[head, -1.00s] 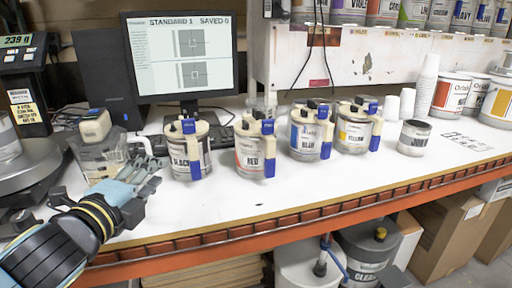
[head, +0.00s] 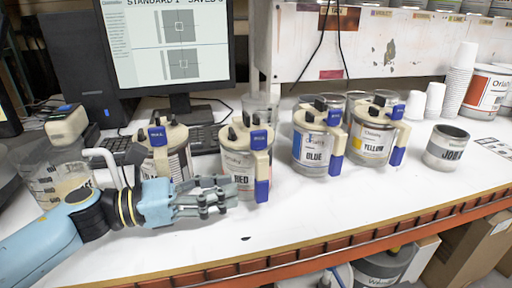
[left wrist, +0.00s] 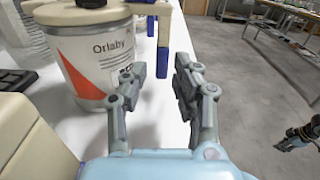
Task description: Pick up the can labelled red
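The can labelled red (head: 236,163) stands upright on the white bench, with a cream lid and a blue-and-cream handle on its right side. It also shows in the left wrist view (left wrist: 92,62), at upper left, with an orange-red triangle on its label. My left gripper (head: 228,198) is in front of this can's lower part and hides some of its label. In the left wrist view my left gripper (left wrist: 166,75) has its two fingers apart with nothing between them; the can is to the left of them.
The blue can (head: 312,147), yellow can (head: 372,138) and job can (head: 446,148) stand to the right. A clear container (head: 62,180) is at left. The bench front (head: 340,215) is clear.

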